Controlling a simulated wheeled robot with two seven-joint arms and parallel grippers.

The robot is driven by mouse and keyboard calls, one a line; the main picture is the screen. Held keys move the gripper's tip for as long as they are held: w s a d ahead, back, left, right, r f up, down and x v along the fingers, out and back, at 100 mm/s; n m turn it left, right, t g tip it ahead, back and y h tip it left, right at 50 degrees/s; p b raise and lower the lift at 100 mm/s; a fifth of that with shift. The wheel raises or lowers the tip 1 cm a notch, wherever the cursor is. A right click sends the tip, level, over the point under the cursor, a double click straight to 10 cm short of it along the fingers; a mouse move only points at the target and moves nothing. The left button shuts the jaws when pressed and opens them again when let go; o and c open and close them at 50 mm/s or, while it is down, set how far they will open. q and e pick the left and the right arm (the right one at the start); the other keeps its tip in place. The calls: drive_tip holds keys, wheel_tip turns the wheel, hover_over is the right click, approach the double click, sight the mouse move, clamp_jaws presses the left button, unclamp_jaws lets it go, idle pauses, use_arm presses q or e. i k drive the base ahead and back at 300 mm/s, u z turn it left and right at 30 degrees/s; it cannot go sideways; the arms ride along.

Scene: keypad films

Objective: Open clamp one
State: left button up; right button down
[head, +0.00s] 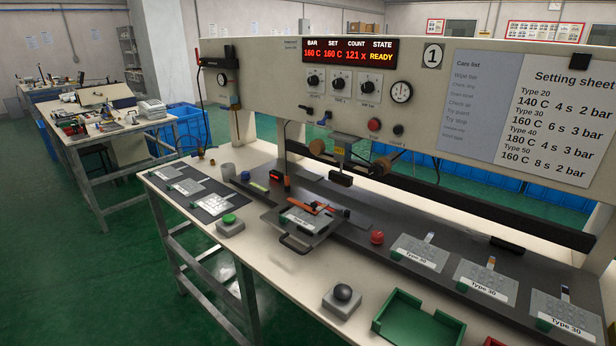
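A small fixture plate (290,238) with a handle at its front sits below the press head (341,178). A grey keypad film (300,218) lies on the plate. An orange lever (309,205) lies across the film's far edge, and a dark clamp part (334,211) with a red piece sits beside it. These look like the clamps; I cannot tell which is clamp one, nor clearly whether they are open or shut. Neither of my grippers shows in the head view.
Films marked Type 30 (420,252) lie at the right, and other films (190,187) lie on a dark mat at the left. A green button box (230,225), a black-knobbed box (342,299) and a green tray (418,318) stand in front. The press display (349,50) reads READY.

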sight(311, 210)
drive_tip(key=z, duration=2.4)
drive_tip(key=k, duration=0.5)
drive_tip(key=u, duration=1.15)
